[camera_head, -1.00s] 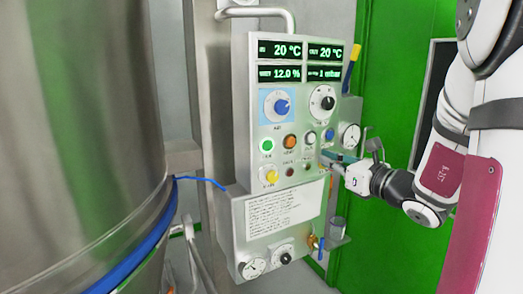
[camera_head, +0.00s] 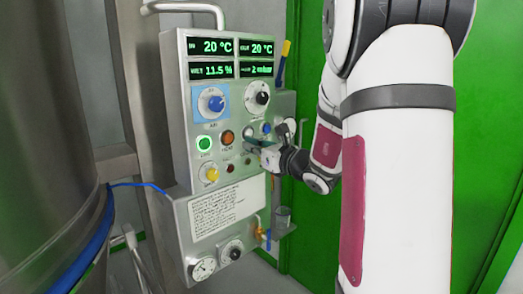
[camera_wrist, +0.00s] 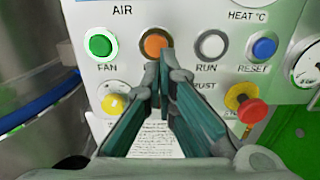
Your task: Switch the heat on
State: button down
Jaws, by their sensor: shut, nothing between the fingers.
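The orange heat button (camera_head: 227,137) is on the grey control panel, to the right of the green fan button (camera_head: 204,142). In the wrist view the orange button (camera_wrist: 155,44) shows just above my fingertips, and its label is hidden behind them. My gripper (camera_head: 248,144) is in front of the panel, a little right of the heat button in the head view. In the wrist view my gripper (camera_wrist: 163,60) is shut and empty, its teal fingers pointing at the panel just below the orange button. I cannot tell whether the tips touch the panel.
The fan button glows green in the head view. A white run button (camera_wrist: 211,44), a blue reset button (camera_wrist: 263,48), a yellow knob (camera_wrist: 114,104) and a red mushroom button (camera_wrist: 251,110) are close around my fingers. A steel vessel (camera_head: 45,120) stands at left.

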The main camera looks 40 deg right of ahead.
aim_at(231, 139)
jog(key=w, duration=0.6)
jog(key=shift+w+a, duration=0.15)
jog(key=shift+w, duration=0.05)
